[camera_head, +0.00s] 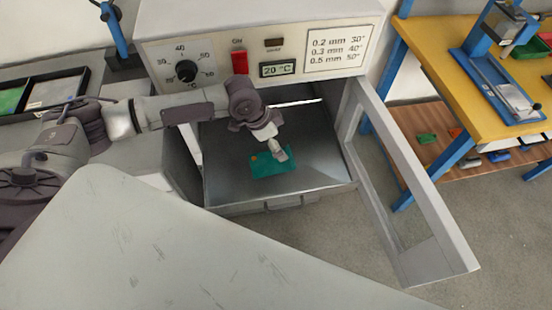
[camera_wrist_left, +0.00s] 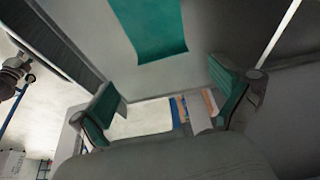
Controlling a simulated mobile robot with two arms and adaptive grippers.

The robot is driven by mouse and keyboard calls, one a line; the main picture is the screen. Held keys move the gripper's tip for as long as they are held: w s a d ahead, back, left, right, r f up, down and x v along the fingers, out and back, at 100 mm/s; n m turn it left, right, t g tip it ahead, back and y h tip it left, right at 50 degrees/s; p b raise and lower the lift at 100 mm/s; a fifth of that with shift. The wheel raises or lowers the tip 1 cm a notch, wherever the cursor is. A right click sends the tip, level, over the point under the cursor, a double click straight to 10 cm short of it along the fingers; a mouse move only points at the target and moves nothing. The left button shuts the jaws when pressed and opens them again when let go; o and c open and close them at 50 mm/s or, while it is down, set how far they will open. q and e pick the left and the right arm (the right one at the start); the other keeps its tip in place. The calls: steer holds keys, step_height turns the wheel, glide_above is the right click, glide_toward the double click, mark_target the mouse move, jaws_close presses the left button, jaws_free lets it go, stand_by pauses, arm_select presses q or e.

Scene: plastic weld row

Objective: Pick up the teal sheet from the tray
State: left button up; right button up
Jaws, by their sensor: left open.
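The teal sheet (camera_head: 268,163) lies flat on the grey tray (camera_head: 320,175) inside the open oven. My left gripper (camera_head: 281,156) reaches into the oven from above, and its tip overlaps the sheet in the head view. I cannot tell there whether they touch. In the left wrist view the teal sheet (camera_wrist_left: 152,28) shows at the top, beyond the two spread fingers of my left gripper (camera_wrist_left: 168,90). The gap between the fingers is empty, and the sheet is outside it. My right gripper is not in view.
The oven door (camera_head: 420,205) stands open on the right. The control panel (camera_head: 260,55), with a dial, red switch and display reading 20 °C, is above the opening. A yellow workbench (camera_head: 450,55) is at the right. A black tray (camera_head: 45,88) with sheets is at the left.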

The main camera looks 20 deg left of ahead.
mark_target(291, 156)
arm_select(q)
steer(key=x, duration=0.3)
steer(key=shift+w+f, duration=0.2)
steer(key=shift+f, duration=0.05)
steer(key=shift+p+x, duration=0.3)
steer(key=shift+x, duration=2.35)
steer(key=shift+d+r, duration=0.1)
steer(key=shift+d, duration=0.1)
steer(key=c, duration=0.7)
steer(key=shift+r, duration=0.1)
